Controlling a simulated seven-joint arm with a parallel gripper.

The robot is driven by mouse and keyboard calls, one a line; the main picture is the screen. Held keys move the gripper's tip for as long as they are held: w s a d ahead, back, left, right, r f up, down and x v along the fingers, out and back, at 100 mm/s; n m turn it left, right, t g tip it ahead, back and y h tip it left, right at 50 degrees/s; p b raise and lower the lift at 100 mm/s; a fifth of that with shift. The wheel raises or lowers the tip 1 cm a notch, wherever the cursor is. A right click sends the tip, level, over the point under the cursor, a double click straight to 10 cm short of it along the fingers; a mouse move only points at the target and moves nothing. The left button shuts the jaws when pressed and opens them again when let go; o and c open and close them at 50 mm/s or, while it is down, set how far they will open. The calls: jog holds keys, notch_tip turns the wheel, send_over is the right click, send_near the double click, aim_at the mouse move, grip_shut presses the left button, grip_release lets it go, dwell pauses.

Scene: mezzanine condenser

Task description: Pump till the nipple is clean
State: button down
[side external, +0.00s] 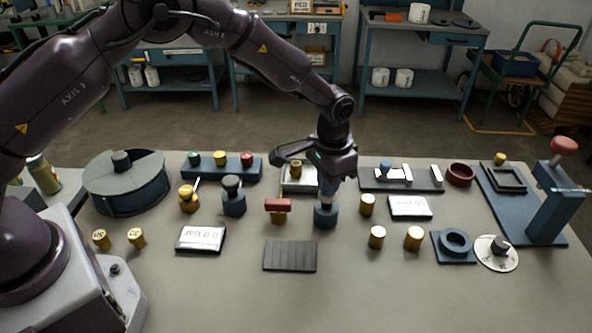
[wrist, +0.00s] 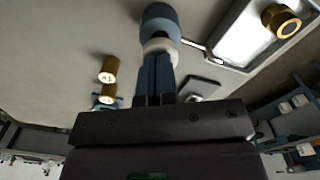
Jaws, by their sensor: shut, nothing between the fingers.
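My gripper (side external: 327,192) points down over a short blue cylinder (side external: 325,216) in the middle of the table. In the wrist view my gripper (wrist: 158,62) has its blue fingers together, with nothing between them. Their tips are at the pale collar on top of the blue cylinder (wrist: 160,20); whether they press on it I cannot tell. A brass fitting (side external: 296,169) stands in a pale, dark-rimmed tray (side external: 299,185) just behind and left; the fitting also shows in the wrist view (wrist: 282,21). Which part is the nipple, and whether it is clean, I cannot tell.
A red-topped brass valve (side external: 278,209) and a blue block with a dark knob (side external: 233,196) stand left of the gripper. Several brass cylinders, including one close by (side external: 367,205), stand to the right. A dark ribbed mat (side external: 290,256) lies in front. The front table edge is clear.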

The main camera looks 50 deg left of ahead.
jog(key=shift+f, duration=1.15)
jog(key=shift+r, duration=3.25)
